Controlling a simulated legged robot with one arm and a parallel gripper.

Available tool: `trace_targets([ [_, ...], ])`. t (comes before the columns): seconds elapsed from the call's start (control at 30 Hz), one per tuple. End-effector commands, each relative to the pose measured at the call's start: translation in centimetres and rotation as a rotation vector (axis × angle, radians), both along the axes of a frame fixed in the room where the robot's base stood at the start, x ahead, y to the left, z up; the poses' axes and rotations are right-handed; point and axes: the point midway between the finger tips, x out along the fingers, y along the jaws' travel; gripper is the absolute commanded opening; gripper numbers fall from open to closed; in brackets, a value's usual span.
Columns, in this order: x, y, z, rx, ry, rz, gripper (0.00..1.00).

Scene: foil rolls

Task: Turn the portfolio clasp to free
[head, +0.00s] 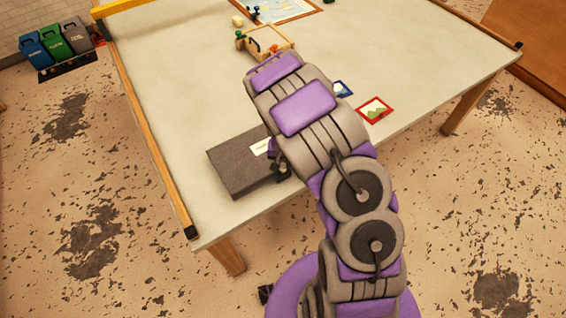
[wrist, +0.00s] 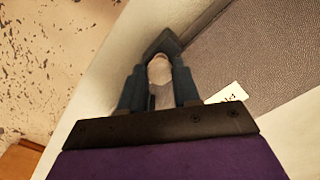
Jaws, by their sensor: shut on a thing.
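The portfolio (head: 232,168) is a dark grey, flat textured case lying near the front left edge of the table. In the wrist view its grey cover (wrist: 255,45) fills the upper right. A white label (head: 262,147) lies on it. My gripper (head: 281,168) is at the portfolio's right side, partly hidden by my arm. In the wrist view my gripper (wrist: 161,60) has its fingers closed around a small pale rounded piece (wrist: 160,72), which looks like the clasp, at the portfolio's edge. How far the clasp is turned cannot be told.
The pale table (head: 190,75) has a wooden rail on its left. A small wooden box (head: 268,43) stands farther back. A red-framed picture (head: 374,110) and a blue item (head: 342,88) lie right of my arm. Coloured bins (head: 57,42) stand on the floor at left.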

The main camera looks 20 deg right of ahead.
Motion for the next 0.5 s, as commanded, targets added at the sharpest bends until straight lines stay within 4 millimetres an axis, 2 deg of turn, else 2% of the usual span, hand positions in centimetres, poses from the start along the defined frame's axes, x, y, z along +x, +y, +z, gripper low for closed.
trace_targets([
  [0.27,0.1,0.01,0.22,-0.002,-0.004,-0.122,0.01],
  [0.5,0.1,-0.02,0.13,-0.002,-0.006,-0.137,0.01],
])
